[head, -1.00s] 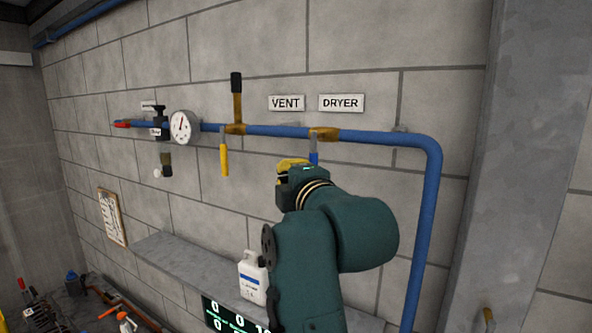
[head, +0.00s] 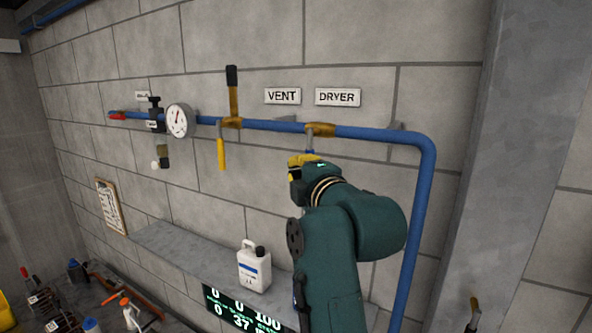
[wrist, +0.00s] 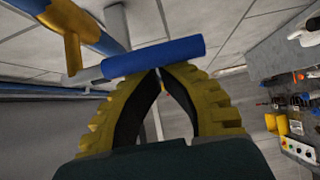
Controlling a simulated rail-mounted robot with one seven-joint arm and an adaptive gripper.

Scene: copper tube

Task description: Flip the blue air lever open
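The blue air lever (head: 310,152) hangs down from a brass valve (head: 321,130) on the blue pipe, below the DRYER sign. In the head view my gripper hides most of its handle. In the wrist view the blue handle (wrist: 153,58) lies across the picture at the fingertips, with the brass valve (wrist: 72,48) to its left. My gripper (head: 303,160) has yellow fingers with dark inner pads. In the wrist view its fingertips (wrist: 159,71) meet at the handle's lower edge. The handle is not between the fingers; whether they touch it is unclear.
The blue pipe (head: 380,135) runs along the block wall and bends down at the right. A yellow-handled lever (head: 221,154) and a gauge (head: 178,120) are to the left. A white jug (head: 254,268) stands on the ledge (head: 180,250) below.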

